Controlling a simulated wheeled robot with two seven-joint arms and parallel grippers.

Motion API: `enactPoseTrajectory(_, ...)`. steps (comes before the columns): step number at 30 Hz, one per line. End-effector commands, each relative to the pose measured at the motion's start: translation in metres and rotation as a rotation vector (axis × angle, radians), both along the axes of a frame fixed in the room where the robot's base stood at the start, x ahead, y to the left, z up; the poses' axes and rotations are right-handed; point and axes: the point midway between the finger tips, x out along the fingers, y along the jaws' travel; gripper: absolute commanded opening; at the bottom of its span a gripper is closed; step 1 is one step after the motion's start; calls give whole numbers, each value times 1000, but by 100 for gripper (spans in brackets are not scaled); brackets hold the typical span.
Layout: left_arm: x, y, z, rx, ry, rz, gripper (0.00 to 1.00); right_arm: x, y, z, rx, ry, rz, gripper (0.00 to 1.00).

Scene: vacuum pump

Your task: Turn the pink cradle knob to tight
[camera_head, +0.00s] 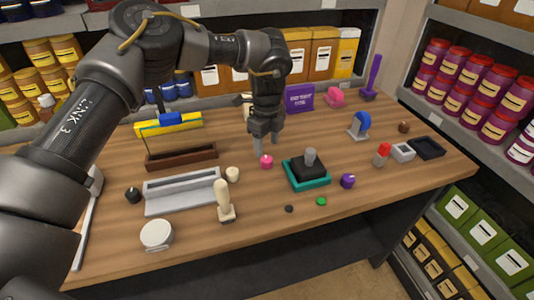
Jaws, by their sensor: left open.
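A small round pink knob (266,162) sits on the wooden table near its middle, left of a black block on a teal base. My left gripper (267,146) points down just above and behind the knob. Its two fingers are apart with nothing seen between them, and one fingertip is close to the knob. Whether it touches the knob I cannot tell. Any mark for tight or loose on the knob is too small to make out. My right gripper is not in view.
The black block with a grey post on a teal base (306,180) stands right of the knob. A cream round piece (232,174) and a long grey tray (182,194) lie to the left. A pink object (335,97) and a purple box (299,98) stand at the back.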

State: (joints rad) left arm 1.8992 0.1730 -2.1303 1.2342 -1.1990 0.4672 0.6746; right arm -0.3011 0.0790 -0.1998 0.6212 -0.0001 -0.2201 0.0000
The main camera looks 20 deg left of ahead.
Motion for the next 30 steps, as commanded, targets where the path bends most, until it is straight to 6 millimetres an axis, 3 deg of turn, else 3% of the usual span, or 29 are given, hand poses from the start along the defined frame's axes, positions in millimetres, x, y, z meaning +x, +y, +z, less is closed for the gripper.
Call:
enactPoseTrajectory(9, 0, 0, -44, 0, 1, 0, 55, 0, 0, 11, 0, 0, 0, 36)
enactPoseTrajectory(21, 0, 0, -52, 0, -1, 0, 55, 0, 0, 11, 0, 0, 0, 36)
enactPoseTrajectory(30, 0, 0, -51, 0, 0, 0, 16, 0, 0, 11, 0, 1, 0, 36)
